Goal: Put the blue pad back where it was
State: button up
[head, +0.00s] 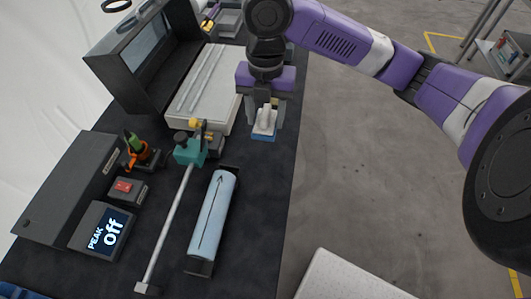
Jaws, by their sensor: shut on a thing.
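My gripper (265,121) points down over the right part of the dark bench. It is shut on the blue pad (263,137), a small block with a white upper part and a blue underside. The pad hangs level between the fingers, near the bench's right edge. I cannot tell whether its underside touches the bench or is a little above it. The pad is to the right of the teal clamp (189,151) and beyond the light blue roll (214,210). The fingers partly hide the pad's top.
A pale tray (205,90) with rods lies behind, left of my gripper. A metal rod (168,225) runs forward from the clamp. A display reading "PEAK off" (103,231), a red-switch box (127,190) and orange-green tools (138,152) stand left. Bare bench (262,195) lies right of the roll.

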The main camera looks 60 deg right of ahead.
notch_tip(320, 180, down, 14)
jog(key=shift+r+p, duration=0.1)
jog(key=shift+p, duration=0.35)
jog(key=shift+f, duration=0.2)
jog(key=o, duration=1.3)
jog(key=shift+r, duration=0.1)
notch_tip(320, 180, up, 12)
jog(key=shift+r+b, duration=0.1)
jog(key=shift+b, duration=0.6)
